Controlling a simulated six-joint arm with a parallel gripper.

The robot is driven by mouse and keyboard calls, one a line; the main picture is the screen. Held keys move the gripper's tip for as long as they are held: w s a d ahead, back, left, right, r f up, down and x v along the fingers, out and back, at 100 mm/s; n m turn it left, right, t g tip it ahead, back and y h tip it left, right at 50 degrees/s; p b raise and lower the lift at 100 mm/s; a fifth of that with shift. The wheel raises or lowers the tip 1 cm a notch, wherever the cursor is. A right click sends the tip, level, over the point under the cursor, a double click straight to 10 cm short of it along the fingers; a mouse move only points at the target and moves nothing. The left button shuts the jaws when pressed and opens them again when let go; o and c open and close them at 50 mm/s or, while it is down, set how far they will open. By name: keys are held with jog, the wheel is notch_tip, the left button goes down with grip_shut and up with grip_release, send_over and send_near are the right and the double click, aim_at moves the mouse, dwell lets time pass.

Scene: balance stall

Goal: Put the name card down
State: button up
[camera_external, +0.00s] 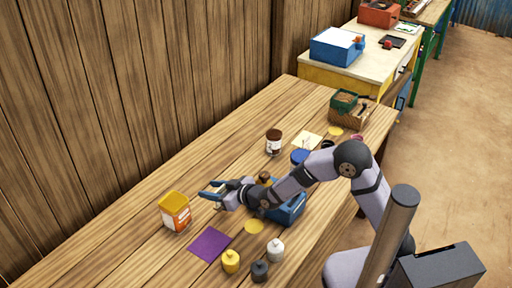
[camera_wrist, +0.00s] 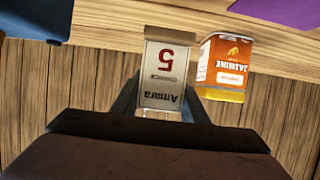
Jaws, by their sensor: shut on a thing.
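The name card (camera_wrist: 162,72) is a small pale card with a red 5 and the word "Amara", upside down in the wrist view. My gripper (camera_wrist: 165,108) is shut on it, with a dark finger on each side. In the external view my gripper (camera_external: 213,192) is over the left part of the wooden table, between the orange tin and the blue box. The card is too small there to make out clearly, and I cannot tell its height above the table.
An orange jasmine tin (camera_external: 174,211) stands left of my gripper; it also shows in the wrist view (camera_wrist: 226,66). A purple sheet (camera_external: 209,245), several small weights (camera_external: 259,270) and a blue box (camera_external: 290,213) are nearby. Bare wood (camera_external: 130,235) lies left.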

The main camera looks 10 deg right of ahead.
jog(key=shift+f, duration=1.9)
jog(key=shift+f, duration=0.15)
jog(key=o, duration=1.1)
jog(key=shift+c, duration=0.2)
jog(key=shift+r, duration=0.2)
jog(key=v, duration=1.2)
jog(key=shift+b, duration=0.35)
